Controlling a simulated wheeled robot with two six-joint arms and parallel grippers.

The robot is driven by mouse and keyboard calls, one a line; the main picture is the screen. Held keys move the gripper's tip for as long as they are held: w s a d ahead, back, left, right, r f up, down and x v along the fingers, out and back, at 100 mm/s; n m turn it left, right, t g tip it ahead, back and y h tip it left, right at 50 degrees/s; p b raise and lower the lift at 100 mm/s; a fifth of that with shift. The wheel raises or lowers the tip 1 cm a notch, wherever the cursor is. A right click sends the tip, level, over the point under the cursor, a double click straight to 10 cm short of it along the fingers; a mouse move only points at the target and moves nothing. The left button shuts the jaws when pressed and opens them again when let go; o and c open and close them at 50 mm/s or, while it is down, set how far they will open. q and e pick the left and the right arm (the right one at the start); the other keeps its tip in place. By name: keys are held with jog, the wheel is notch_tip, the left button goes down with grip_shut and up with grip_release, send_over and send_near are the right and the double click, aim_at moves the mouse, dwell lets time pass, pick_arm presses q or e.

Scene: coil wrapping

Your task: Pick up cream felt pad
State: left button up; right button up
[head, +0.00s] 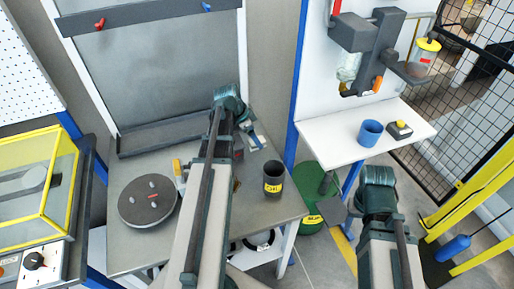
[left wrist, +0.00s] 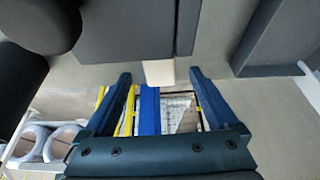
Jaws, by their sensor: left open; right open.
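A small cream block, which looks like the cream felt pad (left wrist: 159,73), shows in the left wrist view below a dark grey edge. It lies between the fingertip ends of my left gripper (left wrist: 160,80), whose two blue fingers are spread. I cannot tell whether they touch it. In the head view my left arm reaches over the grey worktable, and the pad cannot be made out clearly beside its wrist. My right gripper (head: 336,201) is open and empty, low in front of the white shelf.
On the worktable (head: 126,253) stand a round dark turntable (head: 149,200) and a dark cup (head: 273,179) with a yellow label. A blue cup (head: 370,133) stands on the white shelf (head: 337,134). A green drum (head: 310,184) stands between them. A yellow-framed case (head: 37,186) is at left.

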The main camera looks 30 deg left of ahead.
pick_arm(q)
jog(key=shift+b+x, duration=0.3)
jog(key=shift+x, duration=0.5)
pick_arm(e)
jog(key=shift+f, duration=0.7)
pick_arm(q)
jog(key=shift+r, duration=0.1)
jog(key=c, duration=1.4)
jog(key=shift+c, duration=0.2)
pick_arm(e)
jog(key=shift+r, duration=0.1)
pick_arm(q)
notch_tip(320, 180, up, 10)
jog(key=p, duration=1)
pick_arm(e)
notch_tip(320, 180, up, 10)
